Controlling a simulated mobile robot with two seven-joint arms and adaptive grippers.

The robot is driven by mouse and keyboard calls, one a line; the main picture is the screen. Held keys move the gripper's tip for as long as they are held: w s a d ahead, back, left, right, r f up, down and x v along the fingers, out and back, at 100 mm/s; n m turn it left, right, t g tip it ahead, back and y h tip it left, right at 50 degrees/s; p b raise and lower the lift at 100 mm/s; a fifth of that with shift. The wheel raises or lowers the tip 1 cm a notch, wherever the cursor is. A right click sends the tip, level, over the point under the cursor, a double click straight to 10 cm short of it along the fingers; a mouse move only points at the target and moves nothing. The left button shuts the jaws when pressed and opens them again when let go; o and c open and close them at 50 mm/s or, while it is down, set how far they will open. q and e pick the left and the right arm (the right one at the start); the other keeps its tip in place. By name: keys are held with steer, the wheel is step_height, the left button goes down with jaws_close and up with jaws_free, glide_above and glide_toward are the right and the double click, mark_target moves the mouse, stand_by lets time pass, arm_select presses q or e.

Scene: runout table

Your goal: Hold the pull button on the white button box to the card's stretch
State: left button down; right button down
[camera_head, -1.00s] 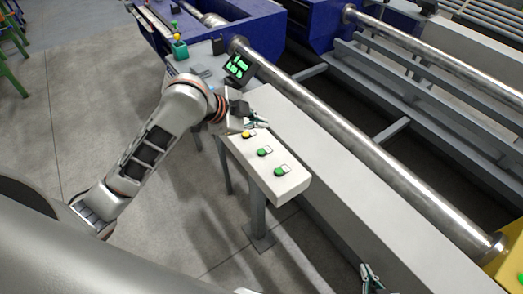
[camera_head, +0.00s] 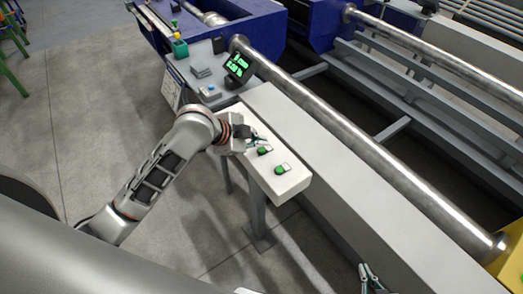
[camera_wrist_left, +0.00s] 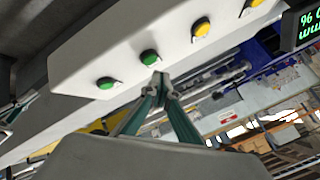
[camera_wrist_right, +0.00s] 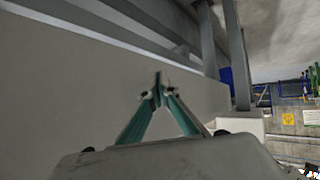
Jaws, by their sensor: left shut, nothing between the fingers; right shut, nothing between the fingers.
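The white button box (camera_head: 292,184) lies along the beam, and its buttons face up. The head view shows two green buttons, one (camera_head: 264,150) beside my left gripper and one (camera_head: 280,170) nearer the box's end. The left wrist view shows two green buttons (camera_wrist_left: 106,83) (camera_wrist_left: 149,57) and two yellow ones (camera_wrist_left: 201,27) (camera_wrist_left: 250,5). My left gripper (camera_head: 260,141) is shut and empty, its tips close to the inner green button; contact cannot be told. My right gripper (camera_head: 367,274) is shut and empty, low beside the beam. Which button is the pull button cannot be read.
A black display (camera_head: 238,67) with green characters stands beyond the box. A marked white sheet (camera_head: 172,88) hangs on the console's side; its writing is unreadable. A long steel roller (camera_head: 370,145) runs behind the grey beam (camera_head: 345,190). Open floor lies at left.

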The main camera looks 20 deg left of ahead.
mark_target(262, 150)
arm_select(q)
steer(key=shift+f, duration=0.3)
steer(key=shift+f, duration=0.15)
stand_by(1.2)
steer(key=shift+f, duration=0.3)
steer(key=shift+f+p, duration=0.3)
steer(key=shift+f, duration=0.25)
stand_by(5.5)
